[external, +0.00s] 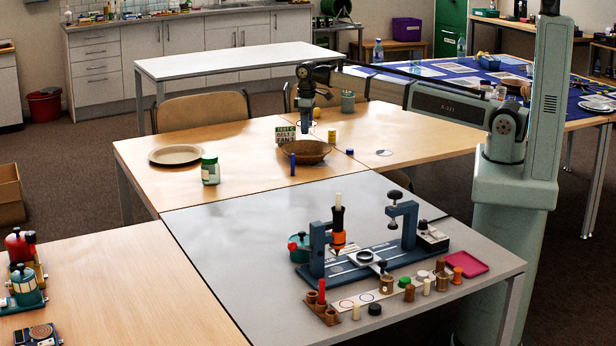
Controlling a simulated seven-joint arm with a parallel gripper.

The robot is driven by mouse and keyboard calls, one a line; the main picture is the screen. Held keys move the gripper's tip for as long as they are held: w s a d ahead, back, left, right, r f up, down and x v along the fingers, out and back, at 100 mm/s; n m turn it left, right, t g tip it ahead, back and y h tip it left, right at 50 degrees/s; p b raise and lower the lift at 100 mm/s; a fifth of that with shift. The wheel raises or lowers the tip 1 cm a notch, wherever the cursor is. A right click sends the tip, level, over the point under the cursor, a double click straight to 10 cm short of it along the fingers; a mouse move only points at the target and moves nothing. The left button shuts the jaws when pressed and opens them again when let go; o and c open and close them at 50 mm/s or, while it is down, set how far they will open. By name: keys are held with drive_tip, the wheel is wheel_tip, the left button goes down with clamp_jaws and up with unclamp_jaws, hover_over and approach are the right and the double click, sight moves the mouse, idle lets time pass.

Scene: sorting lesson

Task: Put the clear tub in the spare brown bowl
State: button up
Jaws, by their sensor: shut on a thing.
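A brown bowl (318,154) stands on the wooden table at the middle of the external view. My gripper (306,127) points down just above the bowl's back left side. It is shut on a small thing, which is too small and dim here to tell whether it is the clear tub. A clear jar with a green lid (210,170) stands upright on the table, left of the bowl and apart from it. A flat tan plate (176,155) lies further left.
A small lettered sign (285,135) stands close behind the bowl. A blue cylinder (292,165) stands at its front left, a yellow can (332,136) behind its right side. A grey-green cup (348,103) is further back. A fixture (362,262) fills the grey table in front.

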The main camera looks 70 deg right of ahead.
sight(307, 149)
drive_tip(key=shift+f+n, duration=0.4)
drive_tip(key=shift+f, duration=4.6)
drive_tip(key=shift+f, duration=0.1)
drive_tip(key=o, duration=1)
drive_tip(key=shift+c, duration=0.2)
wheel_tip(307, 149, up, 12)
drive_tip(key=shift+r, duration=0.1)
